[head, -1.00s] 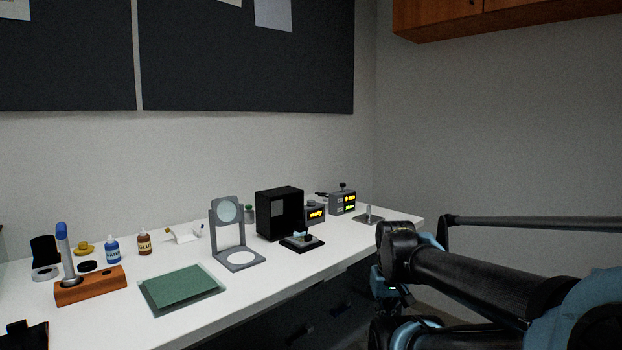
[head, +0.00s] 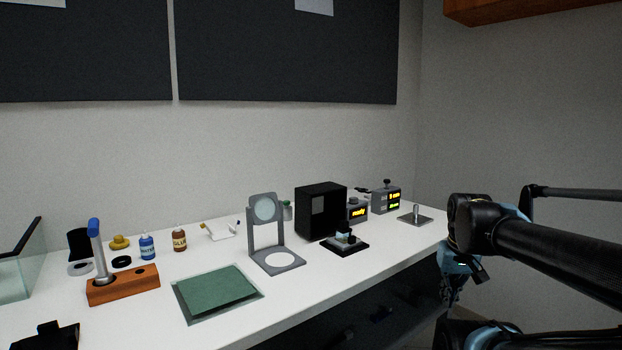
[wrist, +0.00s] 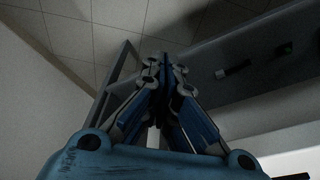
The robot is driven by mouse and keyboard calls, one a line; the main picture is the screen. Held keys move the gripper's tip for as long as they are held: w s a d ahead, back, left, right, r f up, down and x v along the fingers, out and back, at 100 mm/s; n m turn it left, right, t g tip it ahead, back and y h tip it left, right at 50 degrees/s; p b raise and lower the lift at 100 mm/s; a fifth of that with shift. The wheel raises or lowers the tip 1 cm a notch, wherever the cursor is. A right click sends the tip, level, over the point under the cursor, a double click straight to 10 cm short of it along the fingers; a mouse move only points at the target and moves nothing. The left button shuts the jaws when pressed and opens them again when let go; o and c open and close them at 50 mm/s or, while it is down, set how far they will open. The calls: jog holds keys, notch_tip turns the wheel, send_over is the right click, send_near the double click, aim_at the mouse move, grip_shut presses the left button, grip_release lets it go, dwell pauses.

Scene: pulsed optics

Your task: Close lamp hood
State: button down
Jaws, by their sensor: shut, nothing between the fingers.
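A black box-shaped housing (head: 309,215) with a light grey square on its front stands toward the right end of the white bench; it may be the lamp hood, but I cannot tell whether any part of it is open. A small dark stage (head: 345,245) sits in front of it. My gripper (wrist: 165,66) is shut and empty in the wrist view, pointing toward the floor beside a dark shelf. In the head view my arm is at the right, off the bench's front edge and well apart from the black housing.
A glass tank (head: 15,280) stands at the far left.

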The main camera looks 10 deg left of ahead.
jog(key=w+a+r+n+y, duration=0.1)
jog(key=w+a+r+n, duration=0.2)
jog(key=w+a+r, duration=0.9)
jog(key=w+a+r+n+y, duration=0.1)
jog(key=w+a+r+n, duration=0.2)
jog(key=w+a+r, duration=1)
jog(key=a+r+n, duration=0.1)
jog(key=a+r, duration=0.2)
jog(key=a, duration=0.3)
jog(key=a+r+n+y, duration=0.1)
jog(key=a+r, duration=0.1)
jog(key=a, duration=0.3)
jog(key=a+r+n, duration=0.1)
jog(key=a+r, duration=0.2)
jog(key=a, duration=0.3)
jog(key=x, duration=0.3)
jog(key=d+x, duration=0.1)
jog(key=x, duration=0.6)
jog(key=shift+d+f, duration=0.15)
jog(key=shift+d, duration=0.1)
jog(key=shift+s+d, duration=0.7)
jog(key=shift+d, duration=0.1)
